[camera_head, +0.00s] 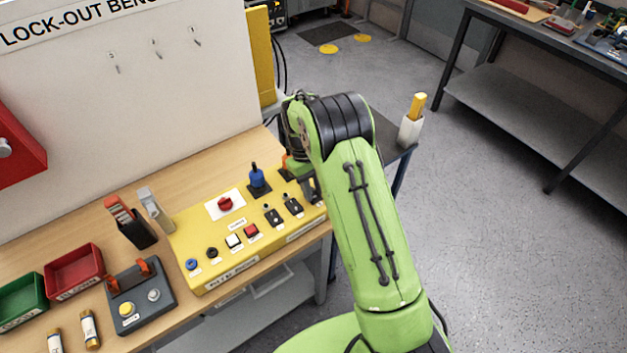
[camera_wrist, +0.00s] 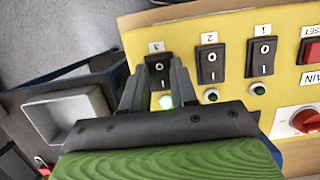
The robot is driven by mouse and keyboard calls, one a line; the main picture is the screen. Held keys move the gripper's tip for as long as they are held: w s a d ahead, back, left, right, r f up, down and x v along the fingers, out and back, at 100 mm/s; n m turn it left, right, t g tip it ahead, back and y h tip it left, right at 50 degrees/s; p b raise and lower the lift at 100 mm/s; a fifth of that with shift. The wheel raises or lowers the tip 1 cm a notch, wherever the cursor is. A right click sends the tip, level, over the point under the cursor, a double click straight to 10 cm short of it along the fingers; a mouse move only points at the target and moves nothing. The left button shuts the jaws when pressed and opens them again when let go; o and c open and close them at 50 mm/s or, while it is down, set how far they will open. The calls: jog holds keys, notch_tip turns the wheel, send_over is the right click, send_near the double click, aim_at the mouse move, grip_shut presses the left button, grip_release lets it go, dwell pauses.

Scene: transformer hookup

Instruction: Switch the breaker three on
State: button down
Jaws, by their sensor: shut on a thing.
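Breaker three (camera_wrist: 158,70) is a black rocker switch under the label "3" on the yellow panel. In the wrist view the two dark fingers of my gripper (camera_wrist: 158,64) stand on either side of it, shut on it. The lamp (camera_wrist: 166,101) beside breaker three looks bright whitish-green. In the head view my gripper (camera_head: 312,188) is at the right end of the yellow panel (camera_head: 205,245), and my arm hides breaker three there. Breaker two (camera_wrist: 210,64) and breaker one (camera_wrist: 262,57) are beside it, with darker green lamps.
A red rotary main switch (camera_wrist: 306,119) and a red reset button (camera_wrist: 311,51) are on the same panel. A blue knob (camera_head: 257,177) stands up behind the breakers. A grey open box (camera_wrist: 70,115) lies beyond the panel's end. A white holder (camera_head: 411,128) stands at the right.

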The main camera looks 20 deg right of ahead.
jog(key=c, duration=0.9)
grip_release()
jog(key=shift+r, duration=0.1)
jog(key=p+v, duration=0.2)
jog(key=v, duration=1.3)
jog(key=shift+w+r, duration=0.15)
jog(key=shift+r, duration=0.15)
